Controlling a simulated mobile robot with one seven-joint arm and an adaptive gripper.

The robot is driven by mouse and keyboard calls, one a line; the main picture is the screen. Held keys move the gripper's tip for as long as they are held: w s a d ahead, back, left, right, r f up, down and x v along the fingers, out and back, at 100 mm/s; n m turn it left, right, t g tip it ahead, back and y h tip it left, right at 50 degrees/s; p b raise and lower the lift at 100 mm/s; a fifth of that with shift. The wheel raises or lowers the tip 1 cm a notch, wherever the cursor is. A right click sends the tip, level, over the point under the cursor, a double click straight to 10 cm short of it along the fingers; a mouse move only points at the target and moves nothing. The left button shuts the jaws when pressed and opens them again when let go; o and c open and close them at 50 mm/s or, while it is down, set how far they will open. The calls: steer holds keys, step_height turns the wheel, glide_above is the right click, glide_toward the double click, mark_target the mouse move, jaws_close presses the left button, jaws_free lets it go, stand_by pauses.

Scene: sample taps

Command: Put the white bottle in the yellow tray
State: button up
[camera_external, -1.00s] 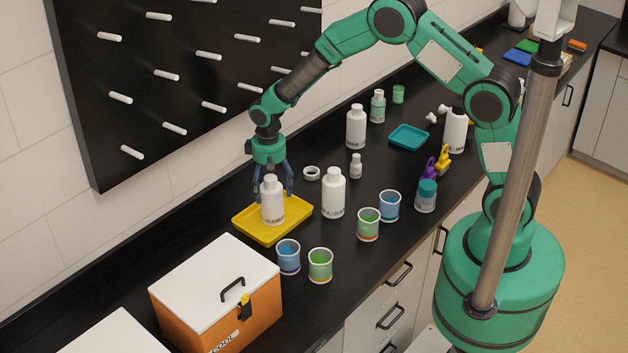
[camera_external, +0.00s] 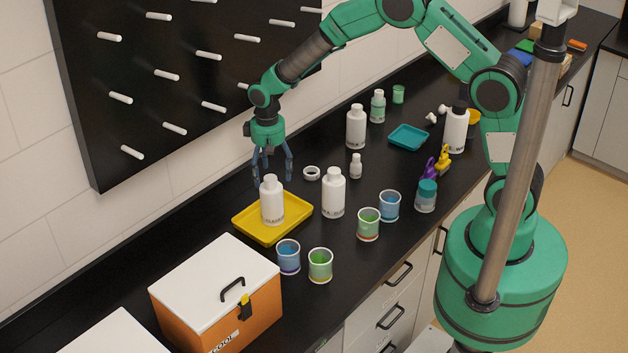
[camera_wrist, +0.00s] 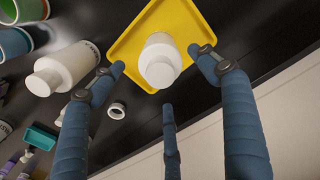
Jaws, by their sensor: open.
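A white bottle (camera_external: 272,203) stands upright in the yellow tray (camera_external: 297,219) on the black bench. In the wrist view the bottle (camera_wrist: 160,60) is seen from above over the tray (camera_wrist: 188,17). My gripper (camera_external: 272,177) is open and empty, just above and behind the bottle. In the wrist view its blue fingers (camera_wrist: 165,85) are spread apart, short of the bottle and clear of it. Another white bottle (camera_external: 333,195) stands right of the tray, and it also shows in the wrist view (camera_wrist: 66,68).
A white ring (camera_external: 312,173) lies behind the tray. Blue (camera_external: 288,257) and green (camera_external: 320,265) beakers stand in front, and an orange cooler box (camera_external: 253,312) stands front left. More bottles stand to the right. A black pegboard (camera_external: 180,70) hangs on the wall.

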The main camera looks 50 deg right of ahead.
steer(key=shift+r, duration=0.1)
stand_by(0.3)
steer(key=s+d+r+t, duration=0.1)
steer(key=s+d+r, duration=0.25)
steer(key=r, duration=0.45)
steer(key=s+d+r+t, duration=0.1)
steer(key=s+d+r, duration=0.1)
steer(key=s+r, duration=0.5)
steer(key=s+d+r+t, duration=0.1)
steer(key=s+d+r, duration=0.2)
steer(key=r, duration=0.7)
steer(key=s+d+r+t, duration=0.1)
steer(key=s+d+r, duration=0.1)
steer(key=s, duration=0.6)
steer(key=s+d+r, duration=0.2)
steer(key=s+r, duration=0.2)
steer(key=s, duration=0.5)
steer(key=s+d+r+t, duration=0.1)
steer(key=s+d+r, duration=0.2)
steer(key=s, duration=0.5)
steer(key=shift+s+r+t, duration=0.3)
steer(key=shift+s, duration=0.1)
step_height(320, 180, down, 14)
steer(key=b, duration=1.4)
